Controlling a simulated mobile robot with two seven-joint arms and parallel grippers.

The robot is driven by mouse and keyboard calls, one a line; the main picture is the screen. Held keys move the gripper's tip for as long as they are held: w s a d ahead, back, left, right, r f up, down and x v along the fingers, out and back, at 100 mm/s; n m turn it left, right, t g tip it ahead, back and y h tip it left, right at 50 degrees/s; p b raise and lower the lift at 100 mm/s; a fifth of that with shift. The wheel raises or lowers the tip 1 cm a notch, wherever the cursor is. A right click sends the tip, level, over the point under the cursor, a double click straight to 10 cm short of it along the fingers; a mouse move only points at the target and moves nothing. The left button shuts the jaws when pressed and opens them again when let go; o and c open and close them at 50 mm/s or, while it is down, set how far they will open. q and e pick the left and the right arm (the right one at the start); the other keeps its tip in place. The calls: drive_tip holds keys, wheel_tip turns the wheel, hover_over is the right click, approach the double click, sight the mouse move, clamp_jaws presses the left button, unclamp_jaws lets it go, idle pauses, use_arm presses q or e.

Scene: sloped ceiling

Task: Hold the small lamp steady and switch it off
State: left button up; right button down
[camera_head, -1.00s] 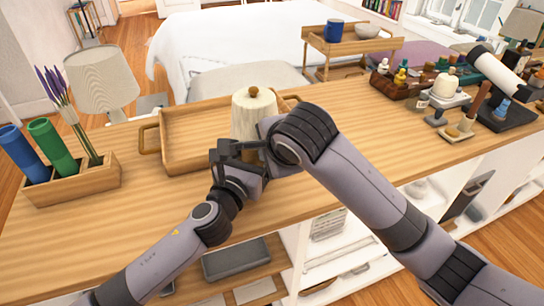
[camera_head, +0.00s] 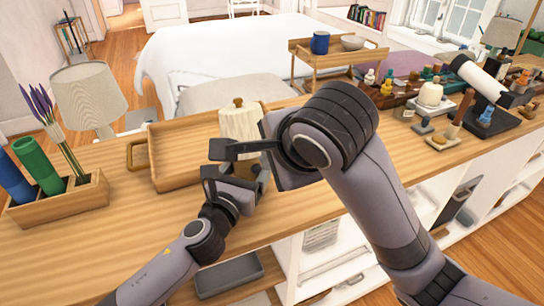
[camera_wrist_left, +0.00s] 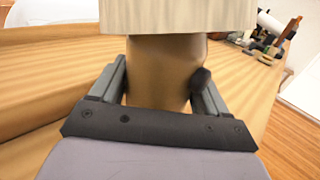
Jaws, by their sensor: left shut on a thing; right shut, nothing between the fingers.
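The small lamp (camera_head: 240,122) stands on the wooden counter, with a cream shade and a wooden knob on top. My left gripper (camera_wrist_left: 163,85) is shut on its tan base (camera_wrist_left: 160,68), one finger on each side, below the shade. A small dark round knob (camera_wrist_left: 201,79) shows on the base's right side in the left wrist view. My right gripper (camera_head: 214,150) is shut and empty. In the head view it crosses in front of the lamp's lower part and hides much of the base; whether it touches the lamp cannot be told.
A wooden tray (camera_head: 165,182) lies behind and left of the lamp. A planter box (camera_head: 62,205) with green and blue cylinders stands at left, near a larger lamp (camera_head: 88,95). Tools and small figures crowd the right end. Bare counter (camera_head: 120,240) lies at front left.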

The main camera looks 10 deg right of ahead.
use_arm(q)
drive_tip(key=o, duration=1.3)
drive_tip(key=v, duration=1.2)
drive_tip(key=shift+a, duration=0.1)
